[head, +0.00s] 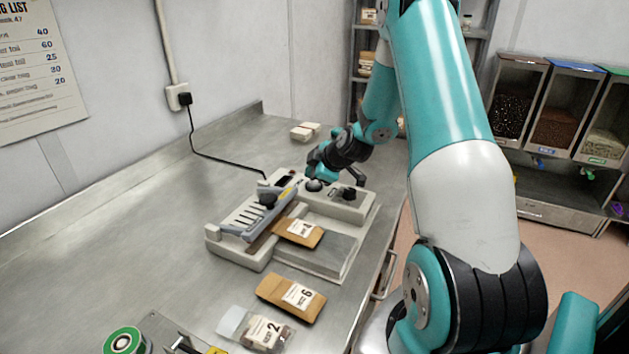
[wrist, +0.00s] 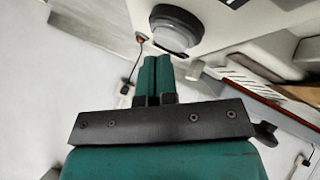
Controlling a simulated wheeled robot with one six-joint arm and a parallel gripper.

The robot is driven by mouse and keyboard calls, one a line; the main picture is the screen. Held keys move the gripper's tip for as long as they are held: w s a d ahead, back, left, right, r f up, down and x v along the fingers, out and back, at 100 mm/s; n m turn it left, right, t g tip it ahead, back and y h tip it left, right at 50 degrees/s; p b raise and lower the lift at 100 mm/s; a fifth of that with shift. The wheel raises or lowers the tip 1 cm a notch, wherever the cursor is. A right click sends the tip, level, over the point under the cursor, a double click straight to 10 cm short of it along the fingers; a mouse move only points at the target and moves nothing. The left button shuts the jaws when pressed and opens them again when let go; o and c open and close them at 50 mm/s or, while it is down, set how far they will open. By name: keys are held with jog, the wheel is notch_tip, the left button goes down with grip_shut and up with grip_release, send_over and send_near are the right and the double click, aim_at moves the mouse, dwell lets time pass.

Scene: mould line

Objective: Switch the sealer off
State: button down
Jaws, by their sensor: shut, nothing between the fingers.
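The sealer (head: 335,208) is a pale grey machine on the steel bench, with a grey sealing arm (head: 255,215) lying across a brown pouch (head: 303,236). Its panel carries a dark window (head: 285,180), a round grey knob (head: 314,186) and a black knob (head: 349,194). My gripper (head: 317,172) is over the back of the panel, close to the grey knob. In the wrist view my teal fingers (wrist: 155,62) are together and empty, just short of the round grey knob (wrist: 176,27); I cannot tell if they touch it. The switch's state cannot be read.
A black cord runs from the sealer to a wall socket (head: 178,97). Another brown pouch (head: 291,297) and a clear pouch (head: 262,333) lie in front. White blocks (head: 304,131) sit behind. The bench's left side is clear. Dispenser bins (head: 556,128) stand at right.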

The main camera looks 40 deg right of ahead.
jog(key=shift+r, duration=0.2)
jog(key=shift+r+p, duration=1.3)
jog(key=shift+r, duration=1.6)
jog(key=shift+a, duration=0.1)
